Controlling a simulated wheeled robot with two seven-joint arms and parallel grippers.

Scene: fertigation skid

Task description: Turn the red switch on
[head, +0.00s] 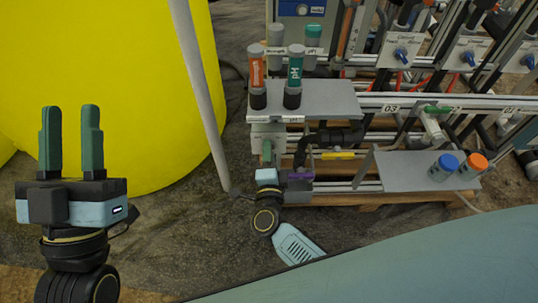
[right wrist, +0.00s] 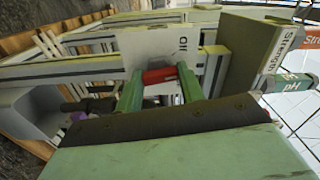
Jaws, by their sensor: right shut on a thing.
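The red switch (right wrist: 160,75) shows in the right wrist view as a short red handle lying across the gap between my right gripper's green fingers, in front of a pale plate with dark lettering (right wrist: 180,45). My right gripper (right wrist: 160,82) is shut on it. In the head view, my right gripper (head: 267,150) is at the lower left end of the skid, below the grey shelf, and the red switch is hidden there. My left gripper (head: 70,108) points up at the left of the head view, empty, its two green fingers apart.
A grey shelf (head: 335,97) with upright tubes is above my right gripper. Yellow (head: 338,155) and green (head: 437,110) handles sit on the skid rails. A lower grey tray (head: 400,172) holds blue-capped and orange-capped bottles. A large yellow tank (head: 130,60) stands behind my left gripper.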

